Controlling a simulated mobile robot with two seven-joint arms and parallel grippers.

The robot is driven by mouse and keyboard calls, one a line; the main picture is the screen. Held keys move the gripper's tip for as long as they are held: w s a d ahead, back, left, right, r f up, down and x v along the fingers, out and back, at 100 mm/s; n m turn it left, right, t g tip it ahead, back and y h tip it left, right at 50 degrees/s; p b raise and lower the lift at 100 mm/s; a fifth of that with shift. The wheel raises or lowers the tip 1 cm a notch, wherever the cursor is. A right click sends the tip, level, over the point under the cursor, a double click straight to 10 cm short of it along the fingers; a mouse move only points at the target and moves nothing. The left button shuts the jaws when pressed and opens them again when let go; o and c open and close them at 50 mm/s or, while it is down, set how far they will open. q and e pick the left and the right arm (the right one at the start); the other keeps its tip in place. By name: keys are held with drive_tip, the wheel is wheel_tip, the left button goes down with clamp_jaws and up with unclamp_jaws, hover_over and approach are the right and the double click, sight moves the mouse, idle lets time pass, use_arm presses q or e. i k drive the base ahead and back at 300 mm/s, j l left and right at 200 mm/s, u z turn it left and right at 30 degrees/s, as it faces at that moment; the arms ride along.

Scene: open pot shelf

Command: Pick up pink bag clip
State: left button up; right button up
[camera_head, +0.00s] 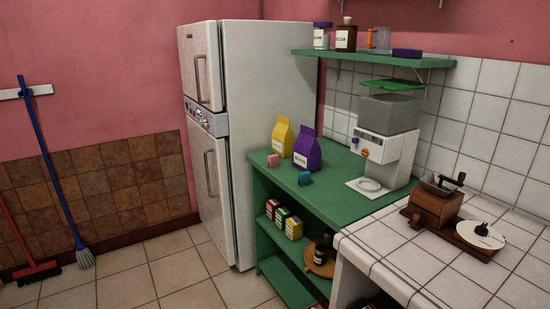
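A small pink bag clip (273,160) lies on the green counter near its left edge, in front of a yellow bag (283,138). A small teal clip (305,178) lies to its right, in front of a purple bag (307,149). The pink clip appears apart from both bags. Neither of my grippers shows in the head view.
The green counter (327,193) has free room at its front. A white dispensing machine (386,150) stands to the right. A brown grinder (436,203) stands on the white tiled counter. A fridge (240,120) stands left of the green counter, and a green shelf (375,57) hangs above.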

sight(273, 160)
drive_tip(key=i+j+z, duration=0.2)
drive_tip(key=i+j, duration=0.35)
drive_tip(key=i, duration=0.15)
drive_tip(key=i+j+z, duration=0.2)
drive_tip(key=i+j, duration=0.4)
drive_tip(key=i+j+z, duration=0.2)
drive_tip(key=i+j, duration=0.4)
drive_tip(key=j, duration=0.25)
